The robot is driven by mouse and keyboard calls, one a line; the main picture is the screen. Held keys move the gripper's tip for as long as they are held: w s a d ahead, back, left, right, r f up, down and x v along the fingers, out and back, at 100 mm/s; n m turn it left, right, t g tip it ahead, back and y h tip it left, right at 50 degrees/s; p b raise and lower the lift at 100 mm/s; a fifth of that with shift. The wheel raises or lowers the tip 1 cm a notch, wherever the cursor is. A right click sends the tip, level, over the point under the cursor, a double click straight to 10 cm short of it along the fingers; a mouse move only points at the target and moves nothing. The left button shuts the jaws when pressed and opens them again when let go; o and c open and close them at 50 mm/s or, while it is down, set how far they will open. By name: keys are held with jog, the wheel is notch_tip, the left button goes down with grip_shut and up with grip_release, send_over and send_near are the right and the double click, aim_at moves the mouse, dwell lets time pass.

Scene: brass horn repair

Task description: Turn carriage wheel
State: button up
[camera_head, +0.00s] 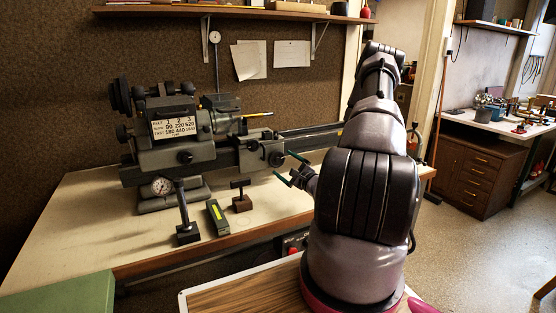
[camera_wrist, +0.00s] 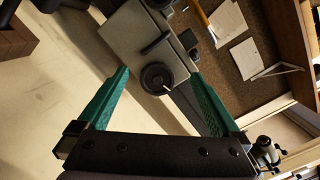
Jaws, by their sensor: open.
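The lathe (camera_head: 190,150) stands on the bench. Its carriage wheel (camera_head: 277,158) is a small dark round handwheel on the front of the carriage. In the wrist view the carriage wheel (camera_wrist: 155,79) shows face-on with a small pale handle. My gripper (camera_head: 290,167) is open, with green fingers, just in front of and to the right of the wheel. In the wrist view the fingertips of my gripper (camera_wrist: 160,75) lie on either side of the wheel, with visible space between. No contact shows, and I cannot tell the exact depth gap.
A dial gauge (camera_head: 161,186), a black upright stand (camera_head: 186,225), a block with a yellow strip (camera_head: 216,217) and a small brown block tool (camera_head: 241,197) stand on the bench (camera_head: 95,235) left of my gripper. The lathe bed (camera_head: 318,137) extends right behind my arm.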

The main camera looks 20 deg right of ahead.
aim_at(277, 160)
jog(key=w+f, duration=0.1)
jog(key=w, duration=0.2)
jog(key=w+d+f+m+h, duration=0.1)
jog(key=w, duration=0.3)
jog(key=w+d+f+h, duration=0.1)
jog(key=w, duration=0.2)
jog(key=shift+w+d+f, duration=0.1)
jog(key=shift+w+d, duration=0.05)
jog(key=shift+w, duration=0.2)
jog(key=c, duration=1)
jog(key=shift+m, duration=0.3)
jog(key=shift+m, duration=0.4)
